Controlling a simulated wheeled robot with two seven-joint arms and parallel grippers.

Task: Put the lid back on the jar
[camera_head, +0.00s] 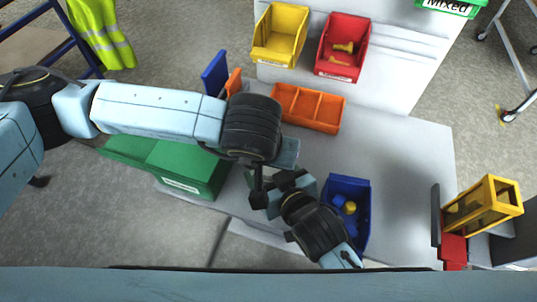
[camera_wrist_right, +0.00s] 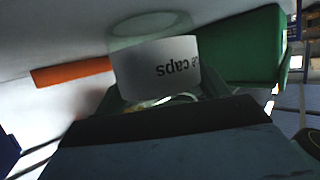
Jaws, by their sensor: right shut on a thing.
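A clear jar (camera_wrist_right: 150,25) with a white label ending in "caps" shows upside down in the right wrist view. My right gripper (camera_wrist_right: 165,98) has its dark fingers on both sides of the label's near end. A thin pale, yellowish curved edge (camera_wrist_right: 160,102), apparently the lid, shows between them; most of it is hidden behind the gripper body. In the head view my right gripper (camera_head: 264,194) comes in from the lower right. My left gripper (camera_head: 286,153) is close beside it, above the table; its fingers are not clear. The jar is hidden in the head view behind the arms.
A blue bin (camera_head: 364,215) with blue and yellow items stands right of the right wrist. A green bin (camera_head: 206,190) is at left. An orange divided tray (camera_head: 307,108), yellow bin (camera_head: 280,35) and red bin (camera_head: 343,47) lie behind.

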